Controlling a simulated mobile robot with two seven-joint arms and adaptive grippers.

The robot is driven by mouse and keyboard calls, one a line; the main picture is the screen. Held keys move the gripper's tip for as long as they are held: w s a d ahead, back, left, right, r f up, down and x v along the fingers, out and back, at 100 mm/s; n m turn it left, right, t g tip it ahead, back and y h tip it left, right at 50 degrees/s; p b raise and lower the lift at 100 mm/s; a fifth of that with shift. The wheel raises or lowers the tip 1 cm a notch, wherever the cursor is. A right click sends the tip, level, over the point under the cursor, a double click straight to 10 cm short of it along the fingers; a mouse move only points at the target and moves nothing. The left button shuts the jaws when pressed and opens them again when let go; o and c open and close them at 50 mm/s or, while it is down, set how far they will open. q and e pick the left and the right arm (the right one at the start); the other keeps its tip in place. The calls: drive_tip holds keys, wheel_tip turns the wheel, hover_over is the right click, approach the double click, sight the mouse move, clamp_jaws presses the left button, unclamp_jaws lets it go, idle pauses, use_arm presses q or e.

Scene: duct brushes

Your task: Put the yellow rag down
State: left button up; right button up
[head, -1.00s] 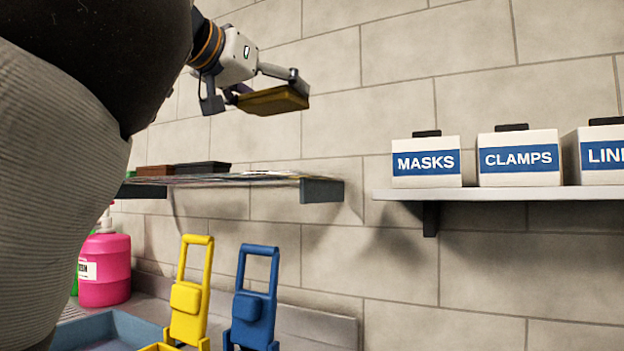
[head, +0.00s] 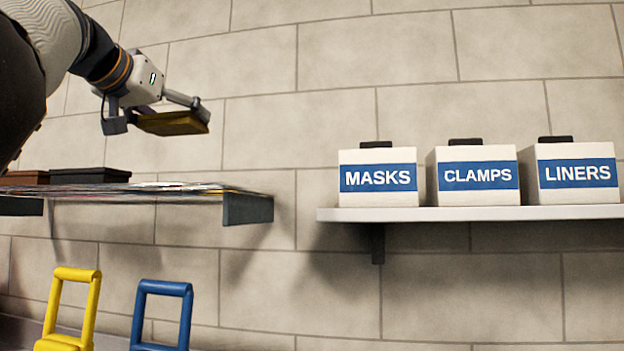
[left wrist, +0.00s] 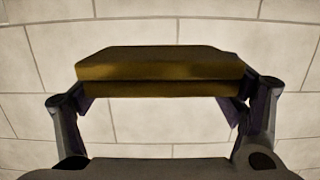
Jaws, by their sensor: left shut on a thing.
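The yellow rag (head: 174,123) is a folded, dark yellow pad. My left gripper (head: 160,115) is shut on it and holds it in the air, above and in front of the left shelf. In the left wrist view the rag (left wrist: 160,68) lies level between the two fingers of the left gripper (left wrist: 162,95), with the tiled wall behind it. My right gripper is in neither view.
The left shelf (head: 248,208) bears flat sheets, a black tray (head: 90,175) and a brown one (head: 24,177). The right shelf (head: 470,214) bears boxes marked MASKS (head: 378,178), CLAMPS (head: 477,176) and LINERS (head: 577,174). Yellow (head: 73,300) and blue (head: 162,306) handled frames stand below.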

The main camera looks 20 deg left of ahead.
use_arm(q)
drive_tip(key=w+a+f, duration=0.1)
drive_tip(key=f, duration=0.2)
drive_tip(key=w+a+f, duration=0.1)
drive_tip(key=f, duration=0.1)
drive_tip(key=w+a+f, duration=0.2)
drive_tip(key=f, duration=0.1)
drive_tip(key=shift+f, duration=0.3)
drive_tip(key=shift+d+f, duration=0.1)
drive_tip(key=shift+f, duration=0.15)
drive_tip(key=o, duration=1.1)
drive_tip(key=shift+f, duration=0.1)
